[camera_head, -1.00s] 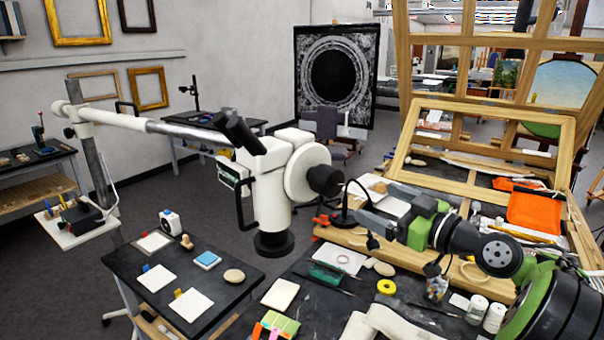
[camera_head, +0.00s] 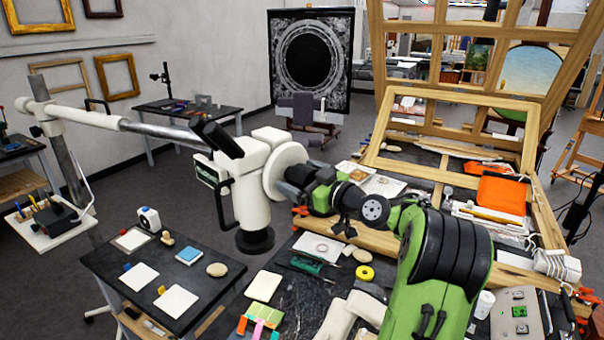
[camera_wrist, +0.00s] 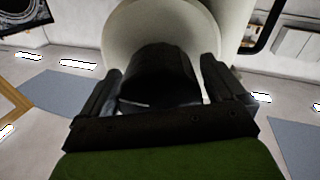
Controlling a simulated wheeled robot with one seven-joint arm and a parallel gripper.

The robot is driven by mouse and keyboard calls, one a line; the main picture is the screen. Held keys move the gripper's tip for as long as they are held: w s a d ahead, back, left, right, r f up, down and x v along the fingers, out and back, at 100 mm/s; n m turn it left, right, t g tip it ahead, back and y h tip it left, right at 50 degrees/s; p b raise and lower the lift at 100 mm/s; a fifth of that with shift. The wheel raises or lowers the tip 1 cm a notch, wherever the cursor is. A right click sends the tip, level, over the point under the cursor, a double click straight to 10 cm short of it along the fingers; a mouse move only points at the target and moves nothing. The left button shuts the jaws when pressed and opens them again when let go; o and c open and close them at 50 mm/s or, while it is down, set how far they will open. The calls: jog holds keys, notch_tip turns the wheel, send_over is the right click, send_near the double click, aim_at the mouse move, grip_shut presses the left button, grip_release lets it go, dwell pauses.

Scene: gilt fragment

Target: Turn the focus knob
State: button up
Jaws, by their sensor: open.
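The white microscope (camera_head: 250,198) hangs from a long boom arm (camera_head: 130,125) at the centre-left of the head view. Its round white side housing (camera_head: 277,162) faces right towards my gripper (camera_head: 293,180). The black focus knob (camera_wrist: 160,75) sticks out of this housing in the wrist view. My gripper is open, with one finger on the left and one on the right of the knob, and the knob lies between them. I cannot tell whether the fingers touch it.
A small black table (camera_head: 190,262) with cards and a white bottle (camera_head: 149,219) stands at the front left. The workbench below my arm holds a yellow tape roll (camera_head: 365,272), a green tool (camera_head: 306,265) and an orange cloth (camera_head: 502,191). A wooden easel (camera_head: 450,140) rises behind.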

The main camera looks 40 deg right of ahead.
jog(key=c, duration=1)
jog(key=shift+c, duration=0.2)
jog(key=shift+m, duration=2.8)
jog(key=o, duration=1)
jog(key=shift+o, duration=0.2)
